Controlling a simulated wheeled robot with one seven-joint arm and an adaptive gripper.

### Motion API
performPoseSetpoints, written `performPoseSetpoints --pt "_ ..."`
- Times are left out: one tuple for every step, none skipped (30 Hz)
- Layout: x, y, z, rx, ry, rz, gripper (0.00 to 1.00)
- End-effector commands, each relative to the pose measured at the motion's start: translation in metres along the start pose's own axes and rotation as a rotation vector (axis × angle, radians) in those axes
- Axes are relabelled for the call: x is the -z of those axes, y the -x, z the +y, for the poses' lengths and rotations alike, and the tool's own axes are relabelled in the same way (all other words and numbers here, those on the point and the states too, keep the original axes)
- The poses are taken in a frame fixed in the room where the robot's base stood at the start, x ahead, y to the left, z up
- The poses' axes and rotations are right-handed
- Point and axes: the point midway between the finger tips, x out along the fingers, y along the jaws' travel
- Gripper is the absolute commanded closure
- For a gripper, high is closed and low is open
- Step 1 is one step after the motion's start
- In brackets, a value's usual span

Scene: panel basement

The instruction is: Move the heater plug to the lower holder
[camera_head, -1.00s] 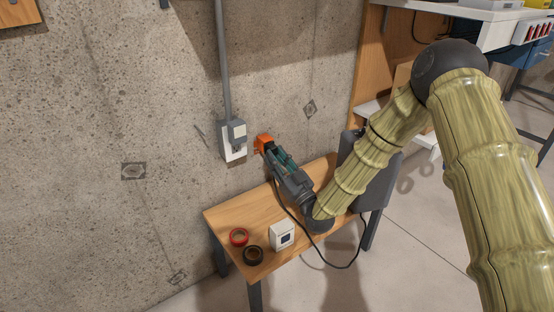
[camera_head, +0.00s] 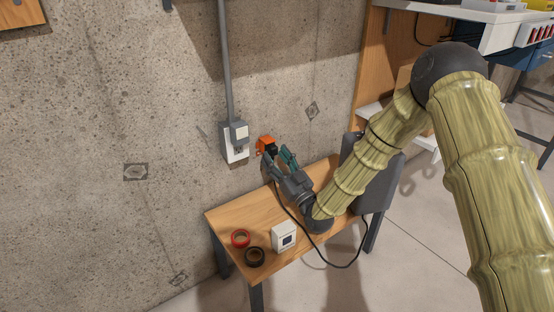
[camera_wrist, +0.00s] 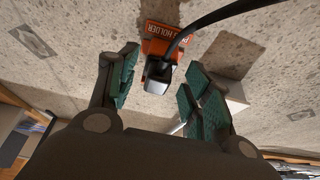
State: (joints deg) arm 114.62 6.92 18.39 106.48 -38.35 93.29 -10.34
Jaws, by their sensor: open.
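The black heater plug (camera_head: 271,150) sits at the orange holder (camera_head: 264,142) on the concrete wall. In the wrist view the plug (camera_wrist: 158,76) is against the lower part of the holder (camera_wrist: 163,42), whose label is partly readable as "HOLDER". The black cord (camera_wrist: 215,16) runs from the plug to the upper right there. My gripper (camera_head: 279,160) is open, just in front of the plug. In the wrist view its green-padded fingers (camera_wrist: 160,90) are spread to either side of the plug, with visible gaps. How deep the plug sits cannot be told.
A grey and white wall outlet (camera_head: 235,146) is left of the holder. Below is a wooden bench (camera_head: 240,218) with red tape (camera_head: 240,238), black tape (camera_head: 254,256) and a white box (camera_head: 284,237). A dark grey heater-like panel (camera_head: 378,180) stands at the bench's right.

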Motion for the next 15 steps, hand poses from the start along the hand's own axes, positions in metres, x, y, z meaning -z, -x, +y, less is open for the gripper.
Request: performPoseSetpoints --pt "0.000 0.000 0.000 0.000 0.000 0.000 0.51" --pt "0.000 0.000 0.000 0.000 0.000 0.000 0.51" --pt "0.000 0.001 0.000 0.000 0.000 0.000 0.51" --pt "0.000 0.003 0.000 0.000 0.000 -0.001 0.51" --pt "0.000 0.004 0.000 -0.001 0.000 -0.001 0.51" --pt "0.000 0.008 0.000 -0.001 -0.001 -0.001 0.51" --pt "0.000 0.011 0.000 -0.001 -0.001 -0.001 0.51" --pt "-0.001 0.015 0.000 -0.001 -0.001 -0.001 0.51" --pt "-0.001 0.020 0.000 -0.001 -0.001 -0.002 0.51" --pt "-0.001 0.024 0.000 0.000 -0.001 -0.002 0.51" --pt "-0.001 0.029 0.000 0.000 -0.001 -0.002 0.51" --pt "-0.001 0.035 0.000 0.000 -0.001 -0.002 0.51" --pt "-0.001 0.040 0.000 0.000 0.000 -0.002 0.51" --pt "-0.001 0.044 0.000 -0.001 0.000 -0.002 0.51" --pt "0.000 0.050 0.000 -0.001 -0.001 -0.001 0.51"
